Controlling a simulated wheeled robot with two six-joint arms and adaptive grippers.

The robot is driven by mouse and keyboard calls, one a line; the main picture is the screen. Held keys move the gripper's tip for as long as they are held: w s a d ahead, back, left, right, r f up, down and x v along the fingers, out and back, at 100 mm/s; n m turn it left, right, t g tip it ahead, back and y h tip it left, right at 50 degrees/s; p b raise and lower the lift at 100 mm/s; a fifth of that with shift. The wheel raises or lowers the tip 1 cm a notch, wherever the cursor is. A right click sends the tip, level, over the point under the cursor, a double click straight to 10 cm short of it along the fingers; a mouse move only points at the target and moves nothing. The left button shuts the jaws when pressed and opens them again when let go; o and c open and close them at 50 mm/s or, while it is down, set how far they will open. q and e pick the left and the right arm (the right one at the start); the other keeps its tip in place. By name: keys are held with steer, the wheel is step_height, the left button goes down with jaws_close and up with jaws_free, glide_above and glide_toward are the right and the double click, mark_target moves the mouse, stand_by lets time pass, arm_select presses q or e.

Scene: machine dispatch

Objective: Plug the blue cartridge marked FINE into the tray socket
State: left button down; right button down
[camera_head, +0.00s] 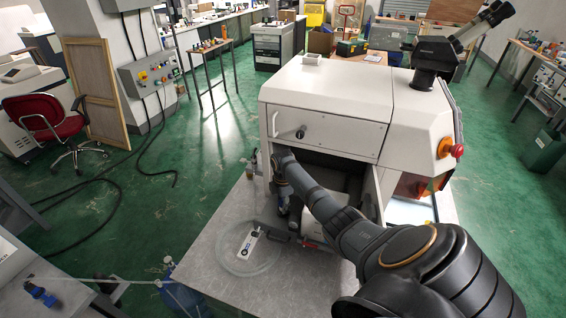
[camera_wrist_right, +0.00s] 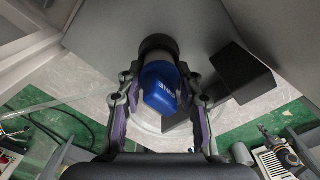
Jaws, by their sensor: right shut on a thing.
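In the wrist view a blue cartridge (camera_wrist_right: 160,88) with white lettering, seemingly FINE, sits between the purple-padded fingers of my right gripper (camera_wrist_right: 161,97), which is shut on it. Its far end meets a dark round ring (camera_wrist_right: 158,43); I cannot tell whether this is a socket or part of the cartridge. In the head view my right arm reaches to the open bay of the white machine, with its gripper (camera_head: 283,200) pointing down at the bay's left front; the held cartridge is not clear there. My left gripper is not in view.
A dark block (camera_wrist_right: 242,75) stands right of the cartridge. The white machine (camera_head: 325,100) has grey bay walls close around the gripper. A white plate (camera_head: 250,243) lies on a round disc on the grey table (camera_head: 215,268). Another blue piece (camera_head: 40,293) lies at the lower left.

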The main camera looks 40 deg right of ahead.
steer(key=shift+s+a+f, duration=0.25)
steer(key=shift+s+f, duration=0.1)
steer(key=shift+f, duration=0.2)
steer(key=c, duration=0.9)
jaws_free()
steer(key=shift+o, duration=0.5)
steer(key=shift+w+d+f, duration=0.2)
steer(key=shift+w+d, duration=0.05)
steer(key=shift+w, duration=0.15)
steer(key=shift+r, duration=0.1)
steer(key=shift+r, duration=0.2)
steer(key=o, duration=0.5)
steer(key=shift+d, duration=0.1)
steer(key=shift+c, duration=0.2)
steer(key=shift+r, duration=0.15)
